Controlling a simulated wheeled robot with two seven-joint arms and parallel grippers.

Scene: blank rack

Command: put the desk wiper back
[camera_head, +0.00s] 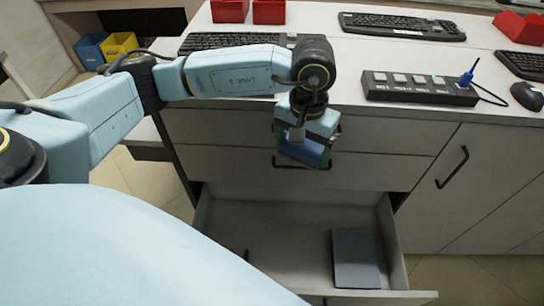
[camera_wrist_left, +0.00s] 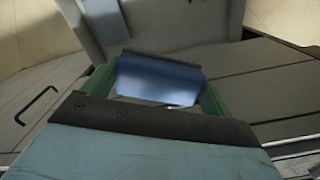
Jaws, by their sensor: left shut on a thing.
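My left gripper (camera_head: 304,148) is in front of the desk's drawer fronts, above the open drawer (camera_head: 215,235). It is shut on the desk wiper (camera_head: 313,155), a blue block partly hidden by the gripper in the head view. In the left wrist view the wiper (camera_wrist_left: 158,80) sits between the green fingers of the left gripper (camera_wrist_left: 150,95). The open drawer is pulled out at the bottom of the desk and holds a flat grey item (camera_head: 356,258) on its right side. My right gripper is not in view.
The white desktop (camera_head: 330,75) carries keyboards (camera_head: 402,26), a black power strip (camera_head: 418,87) with a blue plug, a mouse (camera_head: 527,96) and red bins (camera_head: 268,11). A closed cabinet door (camera_head: 450,195) is at the right. The drawer's left and middle floor is mostly clear.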

